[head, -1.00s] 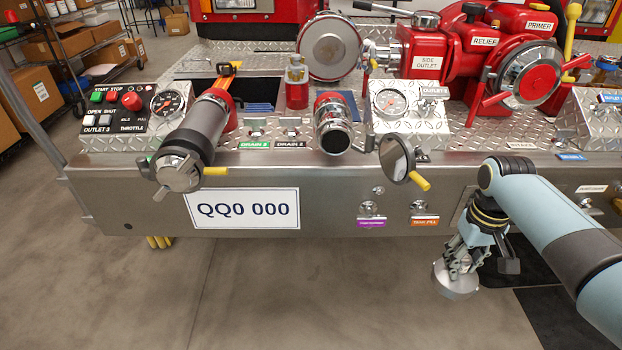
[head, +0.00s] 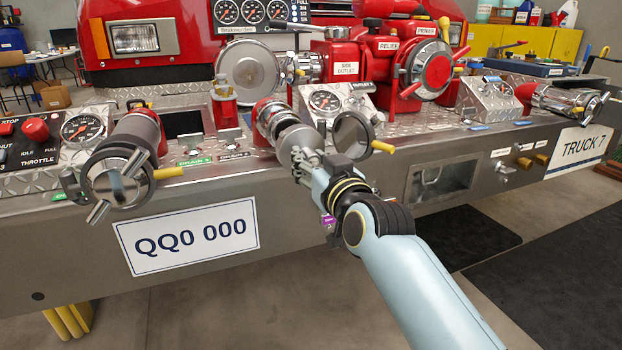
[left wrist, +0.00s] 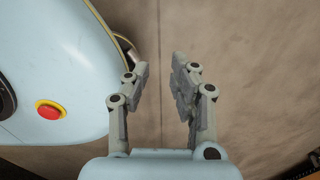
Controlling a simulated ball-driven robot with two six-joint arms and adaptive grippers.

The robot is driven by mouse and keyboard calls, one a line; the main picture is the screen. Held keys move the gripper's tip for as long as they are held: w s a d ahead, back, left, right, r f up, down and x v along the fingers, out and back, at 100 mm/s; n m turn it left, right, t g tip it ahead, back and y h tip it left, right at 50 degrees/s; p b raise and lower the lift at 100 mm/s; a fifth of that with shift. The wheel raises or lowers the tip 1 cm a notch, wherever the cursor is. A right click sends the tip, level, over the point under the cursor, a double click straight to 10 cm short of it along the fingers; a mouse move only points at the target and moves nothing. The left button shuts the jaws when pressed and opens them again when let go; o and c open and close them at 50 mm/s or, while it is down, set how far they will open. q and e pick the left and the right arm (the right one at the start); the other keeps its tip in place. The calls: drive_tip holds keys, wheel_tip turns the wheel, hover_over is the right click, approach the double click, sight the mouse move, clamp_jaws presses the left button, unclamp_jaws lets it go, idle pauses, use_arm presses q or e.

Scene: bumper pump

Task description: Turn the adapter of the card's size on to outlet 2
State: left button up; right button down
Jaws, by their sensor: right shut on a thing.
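My right gripper (head: 306,162) is shut on a round silver adapter (head: 293,141). It holds the adapter at the mouth of the short middle outlet (head: 268,116), which has a red base and chrome body. The adapter appears in line with the outlet, but I cannot tell whether they touch or whether the thread has caught. The outlet's round cap (head: 352,134) with a yellow handle hangs just right of it. My left gripper (left wrist: 161,70) is open and empty over the floor in the left wrist view. I do not see a card.
A larger capped outlet (head: 125,175) stands left on the steel bumper (head: 70,245), above the QQ0 000 plate (head: 188,235). The red pump (head: 385,60) and gauge panels stand behind. Another capped outlet (head: 565,101) is far right. The floor in front is clear, with dark mats (head: 550,285).

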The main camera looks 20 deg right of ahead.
sight(303, 148)
drive_tip(key=shift+w+r, duration=0.2)
drive_tip(key=shift+r, duration=0.05)
drive_tip(key=w+b, duration=0.1)
drive_tip(key=w, duration=0.2)
drive_tip(key=shift+w+f, duration=0.1)
drive_tip(key=shift+w+b, duration=0.45)
drive_tip(key=shift+w, duration=0.15)
use_arm(q)
drive_tip(key=shift+w+a+f, duration=0.25)
drive_tip(key=shift+a+f, duration=0.15)
drive_tip(key=shift+a, duration=0.1)
drive_tip(key=shift+w+a+f, duration=0.2)
drive_tip(key=shift+a+f, duration=0.15)
drive_tip(key=shift+a, duration=0.1)
drive_tip(key=shift+s+d, duration=0.1)
drive_tip(key=shift+s, duration=0.05)
use_arm(e)
drive_tip(key=shift+r+p, duration=0.2)
drive_tip(key=shift+p, duration=0.1)
use_arm(q)
drive_tip(key=shift+s+d+r, duration=0.2)
drive_tip(key=shift+d+r, duration=0.05)
drive_tip(key=shift+d, duration=0.45)
